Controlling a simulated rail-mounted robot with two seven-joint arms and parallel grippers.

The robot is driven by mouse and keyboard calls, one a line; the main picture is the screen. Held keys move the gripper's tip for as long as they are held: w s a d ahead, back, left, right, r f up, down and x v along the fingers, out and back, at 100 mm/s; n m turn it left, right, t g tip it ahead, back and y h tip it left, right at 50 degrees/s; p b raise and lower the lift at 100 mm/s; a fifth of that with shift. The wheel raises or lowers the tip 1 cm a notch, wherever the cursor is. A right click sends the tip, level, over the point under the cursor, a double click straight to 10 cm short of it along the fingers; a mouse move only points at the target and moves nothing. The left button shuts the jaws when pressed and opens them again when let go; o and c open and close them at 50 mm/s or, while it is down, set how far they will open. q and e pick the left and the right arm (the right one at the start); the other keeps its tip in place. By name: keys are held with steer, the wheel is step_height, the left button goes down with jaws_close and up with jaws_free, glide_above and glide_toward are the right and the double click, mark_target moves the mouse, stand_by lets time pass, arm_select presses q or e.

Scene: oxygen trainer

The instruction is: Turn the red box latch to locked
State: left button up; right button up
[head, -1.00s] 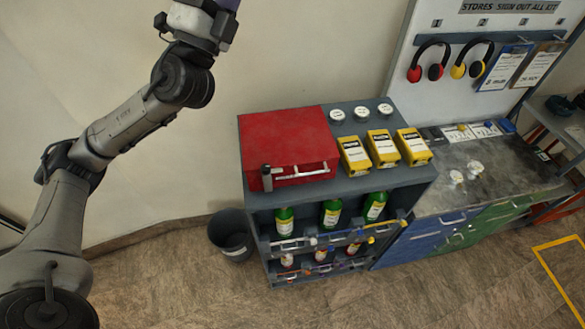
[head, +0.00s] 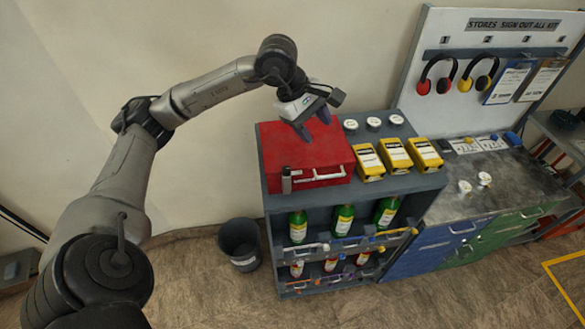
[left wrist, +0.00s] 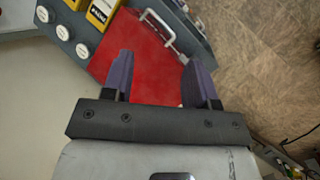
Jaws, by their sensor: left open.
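The red box (head: 300,148) sits on top of the grey shelf unit at its left end, with its lid down. A silver bar handle (head: 322,174) runs along its front. The latch (head: 286,179), a grey upright piece with a dark top, is at the box's front left corner. My left gripper (head: 318,127) is open and empty above the back part of the red box, pointing down. My right gripper is not in view.
Yellow boxes (head: 395,154) and white round tubs (head: 373,122) stand right of the red box. Green bottles (head: 343,219) fill the shelf below. A dark bin (head: 240,243) stands on the floor at left. The space in front of the unit is clear.

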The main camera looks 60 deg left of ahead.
mark_target(286, 168)
arm_select(q)
steer(key=s+a+f+m+g+y, duration=0.2)
steer(key=s+a+g+y, duration=0.1)
steer(key=s+a+g, duration=0.15)
steer(key=shift+m+t, duration=0.25)
steer(key=shift+m, duration=0.45)
steer(key=f+p, duration=0.1)
steer(key=f, duration=0.5)
steer(key=f+p, duration=0.1)
steer(key=f, duration=0.6)
steer(key=shift+s+d+f+p, duration=0.1)
steer(key=shift+s+f+p, duration=0.1)
steer(key=shift+f+p, duration=0.15)
steer(key=c, duration=0.9)
